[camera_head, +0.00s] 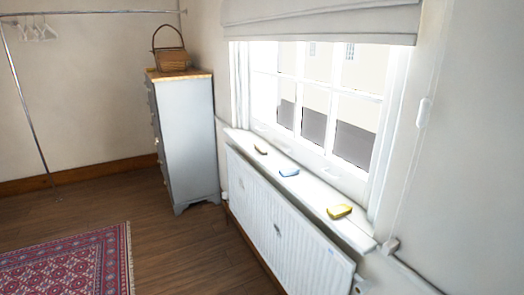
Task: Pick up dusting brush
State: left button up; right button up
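Several small things lie in a row on the white windowsill (310,190). The farthest is a small brown, elongated thing (261,149); it may be the dusting brush, but it is too small to tell. A light blue, flat thing (289,172) lies in the middle of the row. A yellow, block-like thing (339,211) lies nearest, at the right end of the sill. Neither of my grippers is in view.
A white radiator (285,235) is under the sill. A grey chest of drawers (188,135) with a wicker basket (172,60) on its wooden top stands in the corner. A clothes rail (28,105) stands at left. The wooden floor beside the patterned rug (75,265) is clear.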

aim_at(261, 148)
jog(key=z, duration=0.25)
jog(key=i+j+z, duration=0.25)
jog(key=z, duration=0.15)
jog(key=i+j+z, duration=0.45)
jog(key=j, duration=0.2)
jog(key=i+j, duration=0.2)
jog(key=i+j+z, duration=0.15)
jog(key=j, duration=0.2)
jog(key=i+j, duration=0.15)
jog(key=j, duration=0.15)
jog(key=i+j, duration=0.15)
jog(key=j, duration=0.15)
jog(key=i+j, duration=0.15)
jog(key=j, duration=0.2)
jog(key=i+j, duration=0.2)
jog(key=j, duration=0.1)
